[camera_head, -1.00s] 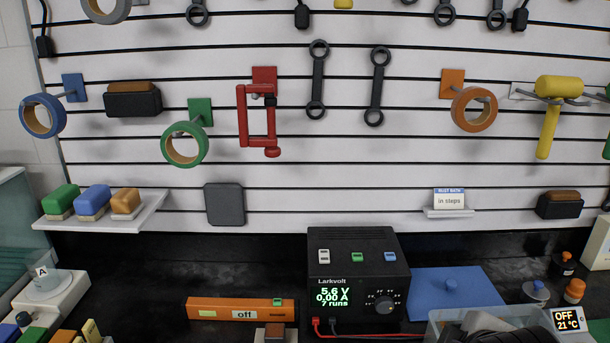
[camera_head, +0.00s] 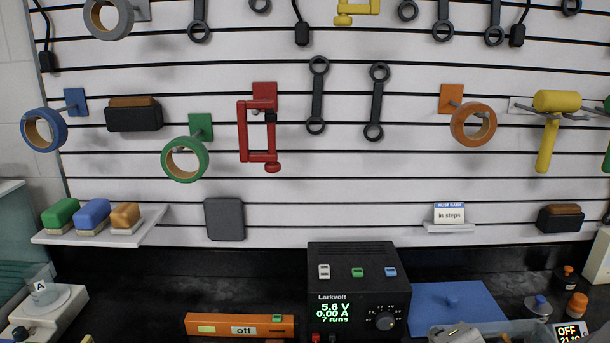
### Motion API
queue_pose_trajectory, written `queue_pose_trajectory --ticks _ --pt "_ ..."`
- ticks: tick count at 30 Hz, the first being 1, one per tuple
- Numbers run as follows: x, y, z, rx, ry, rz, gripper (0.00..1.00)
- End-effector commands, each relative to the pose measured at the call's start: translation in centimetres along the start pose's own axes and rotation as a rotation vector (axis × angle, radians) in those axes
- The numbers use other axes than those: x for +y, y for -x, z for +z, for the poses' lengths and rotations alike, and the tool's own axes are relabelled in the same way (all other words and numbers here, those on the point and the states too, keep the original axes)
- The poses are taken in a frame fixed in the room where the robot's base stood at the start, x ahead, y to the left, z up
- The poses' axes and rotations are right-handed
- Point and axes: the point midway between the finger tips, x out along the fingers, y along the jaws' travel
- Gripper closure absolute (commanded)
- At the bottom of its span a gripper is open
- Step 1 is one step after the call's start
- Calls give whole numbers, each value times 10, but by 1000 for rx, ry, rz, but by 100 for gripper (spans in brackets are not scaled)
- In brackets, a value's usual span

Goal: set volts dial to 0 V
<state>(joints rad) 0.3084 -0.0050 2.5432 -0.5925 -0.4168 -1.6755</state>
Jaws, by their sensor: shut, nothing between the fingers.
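The black Larkvolt power supply (camera_head: 357,262) stands on the dark bench at the bottom centre. Its green display (camera_head: 331,314) reads 5.6 V and 0.00 A, with a "runs" line below. The round volts dial (camera_head: 385,321) is on the right of its front face, with marks around it. I cannot read its pointer exactly. The fingers of my gripper do not show. A pale grey rounded shape (camera_head: 455,334) shows at the bottom edge, right of the supply; it may be part of my arm, but I cannot tell.
A small "OFF" display (camera_head: 569,333) is at far right. Tools hang on the slatted wall (camera_head: 400,200) behind.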

Motion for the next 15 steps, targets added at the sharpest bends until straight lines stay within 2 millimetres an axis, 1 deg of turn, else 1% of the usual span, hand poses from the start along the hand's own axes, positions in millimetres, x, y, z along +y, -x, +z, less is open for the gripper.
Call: queue_pose_trajectory --ticks 3,15 --pt "-2 -8 -3 16 78 24 100" --pt "-3 -27 -16 58 323 124 100"
